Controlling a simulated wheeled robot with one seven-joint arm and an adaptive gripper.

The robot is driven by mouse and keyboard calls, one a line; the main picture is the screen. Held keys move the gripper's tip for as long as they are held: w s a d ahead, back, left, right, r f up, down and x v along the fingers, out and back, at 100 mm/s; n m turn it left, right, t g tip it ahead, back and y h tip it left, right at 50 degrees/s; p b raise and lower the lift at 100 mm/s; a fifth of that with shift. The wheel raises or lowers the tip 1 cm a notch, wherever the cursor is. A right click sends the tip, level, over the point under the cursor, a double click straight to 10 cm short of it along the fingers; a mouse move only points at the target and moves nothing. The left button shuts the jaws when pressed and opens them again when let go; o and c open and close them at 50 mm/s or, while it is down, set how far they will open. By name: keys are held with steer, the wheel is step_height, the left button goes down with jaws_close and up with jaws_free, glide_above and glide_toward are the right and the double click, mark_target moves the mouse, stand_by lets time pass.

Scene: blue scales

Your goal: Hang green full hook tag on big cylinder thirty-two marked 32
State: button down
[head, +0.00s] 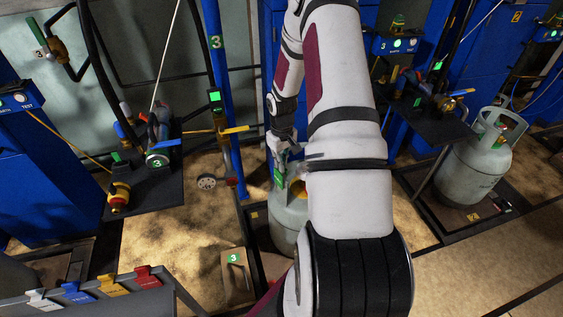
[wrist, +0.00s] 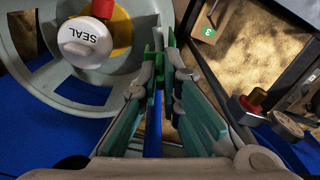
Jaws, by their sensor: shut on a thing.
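My gripper (wrist: 160,72) is shut on a green tag (wrist: 150,62), which sticks out beyond the fingertips. The tag also shows as a green patch in the head view (head: 278,176). A grey-green cylinder (head: 287,222) stands below my gripper, partly hidden by my arm. In the wrist view its round collar (wrist: 40,88) is left of the fingertips, around a white cap marked SEAL (wrist: 84,42). The tag is close beside the collar's right edge; I cannot tell whether they touch. No 32 marking is readable.
Another grey cylinder (head: 470,165) stands at the right. A rack (head: 95,305) at the lower left holds white, blue, yellow and red tags. A blue post marked 3 (head: 218,75) rises just left of my gripper. Black shelves with valves (head: 155,185) flank the arm.

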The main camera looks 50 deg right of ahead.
steer(key=shift+f+b, duration=0.45)
steer(key=shift+f, duration=0.4)
steer(key=shift+f, duration=0.5)
steer(key=shift+f+b, duration=0.45)
steer(key=shift+b, duration=0.05)
steer(key=c, duration=1.7)
jaws_free()
steer(key=shift+r, duration=0.1)
steer(key=shift+r+p, duration=2.35)
steer(key=shift+r, duration=1.3)
